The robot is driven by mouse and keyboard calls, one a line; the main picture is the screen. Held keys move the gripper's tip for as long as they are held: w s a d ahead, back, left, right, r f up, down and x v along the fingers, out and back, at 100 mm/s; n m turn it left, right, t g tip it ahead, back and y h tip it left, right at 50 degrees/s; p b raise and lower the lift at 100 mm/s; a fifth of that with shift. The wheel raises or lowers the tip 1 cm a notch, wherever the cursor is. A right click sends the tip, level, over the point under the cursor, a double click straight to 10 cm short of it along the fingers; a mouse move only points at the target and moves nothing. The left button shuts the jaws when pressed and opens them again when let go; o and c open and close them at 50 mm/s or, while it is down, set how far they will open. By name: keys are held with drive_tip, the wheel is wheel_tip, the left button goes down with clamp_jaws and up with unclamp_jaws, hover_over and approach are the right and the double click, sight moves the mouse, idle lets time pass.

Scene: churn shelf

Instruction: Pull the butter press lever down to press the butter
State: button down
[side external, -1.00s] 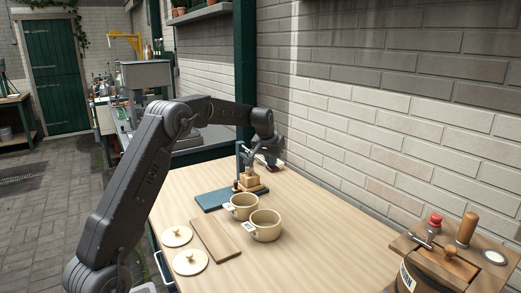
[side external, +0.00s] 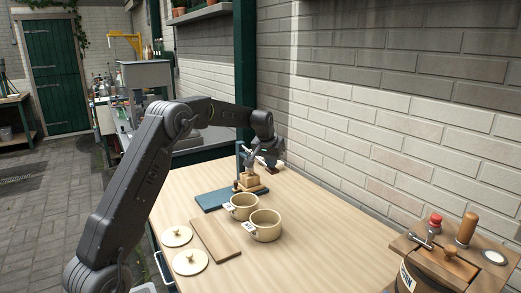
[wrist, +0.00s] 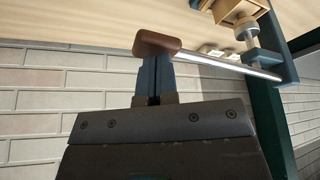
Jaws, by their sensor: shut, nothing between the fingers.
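The butter press stands at the far end of the table, with a blue upright frame (side external: 239,158), a blue base (side external: 213,200) and a wooden mould box (side external: 250,182). Its lever is a metal bar (wrist: 225,66) ending in a brown wooden handle (wrist: 157,43) in the wrist view. My gripper (wrist: 154,62) is shut and empty, its fingertips right at the handle. Whether they touch it I cannot tell. In the side view my gripper (side external: 252,158) is above and beside the press and partly hides the lever.
Two cream pots (side external: 242,207) (side external: 265,226) stand in front of the press. A churn (side external: 432,265) stands at the front right. A brick wall (side external: 390,130) runs close along the right side.

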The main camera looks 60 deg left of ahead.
drive_tip(key=shift+s+f, duration=0.1)
drive_tip(key=shift+f, duration=0.75)
idle(1.7)
drive_tip(key=shift+r, duration=0.1)
wheel_tip(320, 180, up, 12)
drive_tip(key=shift+r, duration=0.2)
idle(1.4)
drive_tip(key=shift+d, duration=0.1)
drive_tip(key=s+d+r+m+t, duration=0.1)
drive_tip(key=s+d+r+m, duration=0.15)
drive_tip(key=s+d, duration=0.6)
drive_tip(key=s+d+r+m, duration=0.1)
drive_tip(key=s+d+r, duration=0.2)
drive_tip(key=s+d, duration=0.55)
drive_tip(key=s+d+f+m+h, duration=0.1)
drive_tip(key=s+d+f, duration=0.4)
drive_tip(key=s, duration=0.3)
drive_tip(key=s+d+f+m+h, duration=0.1)
drive_tip(key=s+d+f, duration=0.3)
drive_tip(key=s+d, duration=0.4)
drive_tip(key=shift+s+f+t, duration=0.3)
drive_tip(key=shift+s+f, duration=0.05)
drive_tip(key=shift+s, duration=0.2)
